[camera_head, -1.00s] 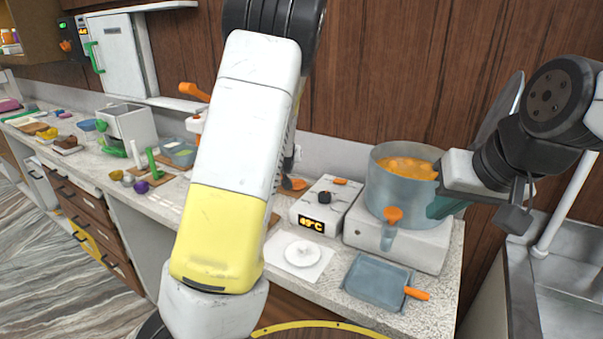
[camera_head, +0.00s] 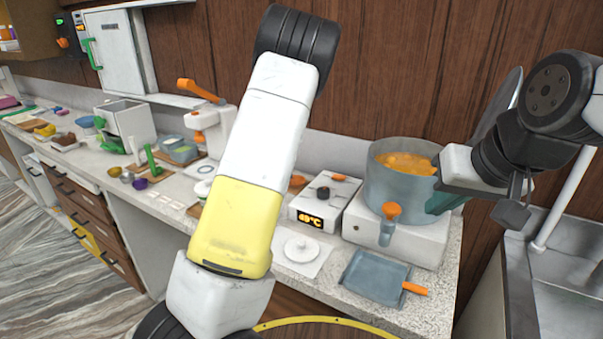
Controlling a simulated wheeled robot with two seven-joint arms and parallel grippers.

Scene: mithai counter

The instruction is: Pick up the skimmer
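I cannot make out a skimmer for certain. A grey pot (camera_head: 402,190) of orange contents stands on a white burner unit (camera_head: 397,240). An orange-topped grey piece (camera_head: 390,225) shows at the pot's front. A small orange piece (camera_head: 297,181) shows behind the thermometer box, partly hidden by my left arm. My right gripper (camera_head: 446,190) is at the pot's right rim; its fingers are largely hidden, so I cannot tell whether it is open, holds anything or touches the pot. My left arm crosses the middle of the view; its gripper does not show.
A grey square pan with an orange handle (camera_head: 376,278) lies at the counter's front edge. A white box reading 49°C (camera_head: 312,207) and a small white dish (camera_head: 301,249) stand left of the burner. A sink (camera_head: 565,270) is at right. Bowls and machines line the counter at left.

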